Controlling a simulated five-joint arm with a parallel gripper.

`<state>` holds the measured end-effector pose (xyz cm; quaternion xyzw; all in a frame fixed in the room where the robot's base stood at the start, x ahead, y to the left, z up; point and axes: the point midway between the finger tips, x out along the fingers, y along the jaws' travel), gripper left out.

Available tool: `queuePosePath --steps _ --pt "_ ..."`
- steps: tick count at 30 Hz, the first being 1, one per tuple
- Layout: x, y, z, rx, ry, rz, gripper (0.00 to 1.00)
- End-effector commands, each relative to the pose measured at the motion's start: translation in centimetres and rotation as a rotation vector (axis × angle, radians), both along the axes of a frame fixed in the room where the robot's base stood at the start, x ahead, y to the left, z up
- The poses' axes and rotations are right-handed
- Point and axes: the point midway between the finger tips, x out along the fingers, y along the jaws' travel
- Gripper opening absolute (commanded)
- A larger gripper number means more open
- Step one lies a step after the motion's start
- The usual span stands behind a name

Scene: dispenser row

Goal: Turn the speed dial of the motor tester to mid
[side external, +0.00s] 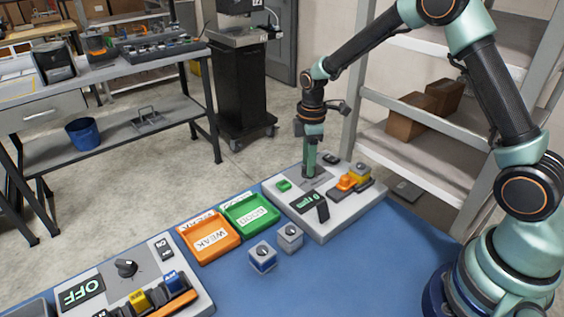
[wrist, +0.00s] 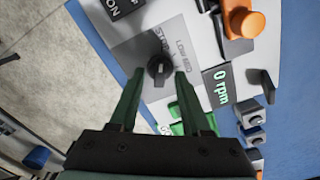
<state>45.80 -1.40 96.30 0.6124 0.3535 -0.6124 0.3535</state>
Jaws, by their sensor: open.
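The motor tester (side external: 335,222) is a light grey box at the far end of the blue table. Its display (wrist: 217,82) reads "0 rpm" in green; it also shows in the side view (side external: 308,202). The black speed dial (wrist: 160,69) sits on a grey panel, with small labels beside it, "LOW" among them. Its exact pointer direction is hard to tell. My gripper (wrist: 159,73) points down over the tester, open, with one green finger on each side of the dial. Whether the fingers touch it is unclear. In the side view my gripper (side external: 311,174) hides the dial.
Green (side external: 250,218) and orange (side external: 207,238) trays and two grey cubes (side external: 262,256) lie nearby. Another device (side external: 125,290) shows "OFF".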

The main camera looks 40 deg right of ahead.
Motion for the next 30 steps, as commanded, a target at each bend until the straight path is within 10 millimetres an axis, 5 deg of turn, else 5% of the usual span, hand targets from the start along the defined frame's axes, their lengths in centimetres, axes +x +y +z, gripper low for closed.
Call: queuePosePath --steps 9,13,30 --pt "-0.01 0.0 -0.25 0.0 0.0 0.0 0.47" --pt "-0.01 0.0 -0.24 0.0 0.0 0.0 0.0" --pt "-0.01 0.0 -0.23 0.001 0.001 -0.119 0.0"
